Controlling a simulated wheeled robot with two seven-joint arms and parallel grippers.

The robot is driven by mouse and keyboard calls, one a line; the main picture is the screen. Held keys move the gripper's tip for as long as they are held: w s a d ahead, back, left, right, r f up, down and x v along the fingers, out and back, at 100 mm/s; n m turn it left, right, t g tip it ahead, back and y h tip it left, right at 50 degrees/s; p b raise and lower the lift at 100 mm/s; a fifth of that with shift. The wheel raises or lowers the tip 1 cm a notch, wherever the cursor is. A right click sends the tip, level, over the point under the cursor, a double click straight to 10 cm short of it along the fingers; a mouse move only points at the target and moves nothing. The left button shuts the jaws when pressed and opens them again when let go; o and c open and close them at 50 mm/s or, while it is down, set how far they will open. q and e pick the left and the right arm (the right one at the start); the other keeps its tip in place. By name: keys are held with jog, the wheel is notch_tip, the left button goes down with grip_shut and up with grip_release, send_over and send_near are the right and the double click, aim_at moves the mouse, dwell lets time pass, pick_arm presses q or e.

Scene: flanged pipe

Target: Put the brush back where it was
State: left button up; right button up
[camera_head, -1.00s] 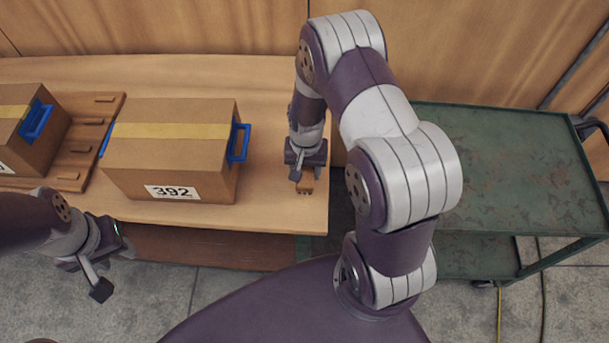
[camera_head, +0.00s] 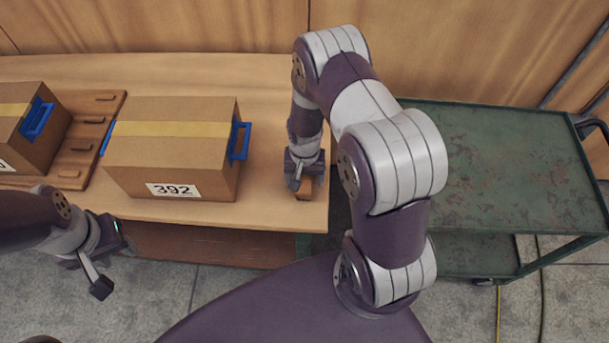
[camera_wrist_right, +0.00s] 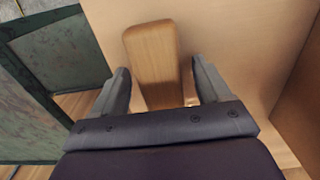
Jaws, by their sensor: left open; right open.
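The brush (camera_wrist_right: 152,62) shows in the right wrist view as a smooth wooden block with rounded corners, on the pale wooden table. In the head view the brush (camera_head: 305,190) is a small brown piece near the table's front right corner, partly hidden by my right gripper (camera_head: 298,182). In the right wrist view the fingers of my right gripper (camera_wrist_right: 163,82) are open, one on each side of the brush's near part. A gap shows on both sides. Bristles are not visible. My left gripper (camera_head: 101,286) is open and empty in front of the table.
A cardboard box (camera_head: 165,155) marked 392 with blue handles stands left of the brush. A second box (camera_head: 25,130) and a wooden rack (camera_head: 90,140) are further left. A green cart (camera_head: 500,160) stands right of the table. The table behind the brush is clear.

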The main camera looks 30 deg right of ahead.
notch_tip(320, 180, up, 12)
notch_tip(320, 180, up, 5)
jog(key=n, duration=0.3)
send_over(304, 177)
jog(key=s+a, duration=0.2)
jog(key=s, duration=0.1)
jog(key=s+a+r+n+t, duration=0.1)
jog(key=s+a+r+n, duration=0.2)
jog(key=s+r, duration=0.1)
jog(key=shift+s+b, duration=0.4)
jog(key=shift+s, duration=0.4)
